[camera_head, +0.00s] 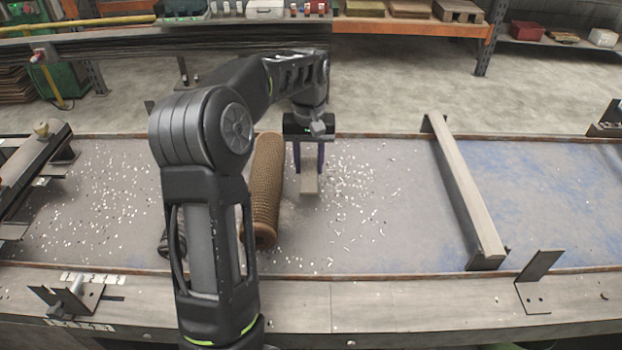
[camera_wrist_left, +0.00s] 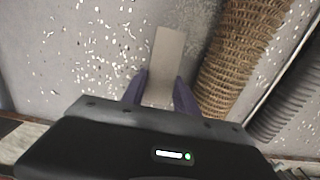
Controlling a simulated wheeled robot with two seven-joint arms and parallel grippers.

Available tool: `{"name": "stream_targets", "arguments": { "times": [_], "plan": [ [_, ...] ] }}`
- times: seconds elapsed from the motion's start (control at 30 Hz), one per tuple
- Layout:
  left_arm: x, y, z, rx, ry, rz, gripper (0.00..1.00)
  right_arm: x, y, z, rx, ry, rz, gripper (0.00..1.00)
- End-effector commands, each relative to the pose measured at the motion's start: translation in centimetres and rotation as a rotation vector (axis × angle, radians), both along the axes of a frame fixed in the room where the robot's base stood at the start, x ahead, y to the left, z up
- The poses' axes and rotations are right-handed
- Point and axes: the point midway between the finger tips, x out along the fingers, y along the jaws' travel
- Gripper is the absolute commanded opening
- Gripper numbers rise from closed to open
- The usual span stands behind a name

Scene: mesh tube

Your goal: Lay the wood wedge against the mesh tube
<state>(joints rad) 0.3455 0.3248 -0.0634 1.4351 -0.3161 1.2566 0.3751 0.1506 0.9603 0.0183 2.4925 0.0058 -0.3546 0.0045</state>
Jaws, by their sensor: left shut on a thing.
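The mesh tube (camera_head: 265,190) is a brown woven cylinder lying lengthwise on the grey work surface, partly hidden behind my left arm in the head view. It also shows in the left wrist view (camera_wrist_left: 235,55), to the right of the wedge. The wood wedge (camera_head: 309,181) is a small pale block just right of the tube, with a gap between them. In the left wrist view the wedge (camera_wrist_left: 167,55) sticks out from between the fingers. My left gripper (camera_head: 309,160) points down and is shut on the wedge; it shows in the left wrist view (camera_wrist_left: 160,90). My right gripper is not in view.
White chips (camera_head: 350,185) are scattered over the surface on both sides of the tube. A long bar (camera_head: 465,190) crosses the surface at right, before a blue-stained area (camera_head: 550,190). A dark rail fixture (camera_head: 30,170) stands at far left. The surface between wedge and bar is free of large objects.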

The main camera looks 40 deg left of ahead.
Motion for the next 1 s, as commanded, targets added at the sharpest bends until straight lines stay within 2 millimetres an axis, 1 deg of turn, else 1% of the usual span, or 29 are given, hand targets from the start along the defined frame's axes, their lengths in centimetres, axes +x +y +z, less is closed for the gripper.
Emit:
{"name": "stream_targets", "arguments": {
  "times": [0.03,0.1,0.43,0.63,0.73,1.0],
  "plan": [
    [0.0,0.0,-0.5,-0.001,0.002,0.001,0.00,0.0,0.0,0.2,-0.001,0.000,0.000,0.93],
    [0.0,0.1,-1.0,0.001,-0.001,0.001,0.00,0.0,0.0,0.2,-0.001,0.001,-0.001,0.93],
    [0.0,0.0,-1.4,0.000,0.000,0.000,0.00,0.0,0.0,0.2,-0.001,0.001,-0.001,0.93],
    [-0.1,0.0,-3.9,-0.001,0.003,0.001,0.00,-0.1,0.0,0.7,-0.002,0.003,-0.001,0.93],
    [0.0,0.0,-4.8,0.000,0.000,0.001,0.00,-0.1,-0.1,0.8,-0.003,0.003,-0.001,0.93],
    [0.0,0.0,-4.9,0.001,-0.001,0.000,0.00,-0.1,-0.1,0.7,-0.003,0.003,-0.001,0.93]
  ]
}}
